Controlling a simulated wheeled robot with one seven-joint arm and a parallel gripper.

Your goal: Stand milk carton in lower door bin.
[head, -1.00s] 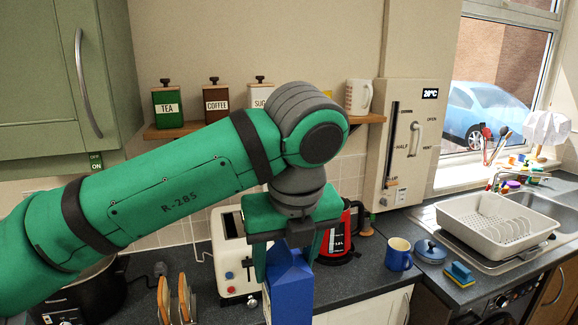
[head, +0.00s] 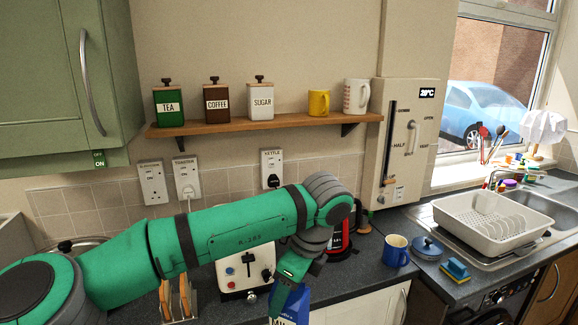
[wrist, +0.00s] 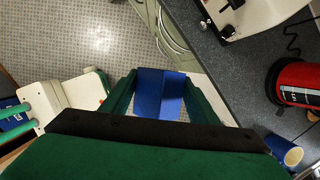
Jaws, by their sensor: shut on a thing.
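The blue milk carton (head: 290,304) hangs upright or slightly tilted in my gripper (head: 290,285), in front of the counter's edge in the head view; its lower part is cut off by the frame. In the wrist view the blue carton top (wrist: 160,92) sits between both green fingers of my gripper (wrist: 160,100), which is shut on it. Grey floor shows beyond the carton there. No fridge door or lower door bin can be made out in either view.
A toaster (head: 240,268), a red kettle (head: 340,240) and a blue mug (head: 396,250) stand on the dark counter. A dish rack (head: 490,222) is by the sink. In the wrist view, a patterned floor (wrist: 60,35) is open at upper left.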

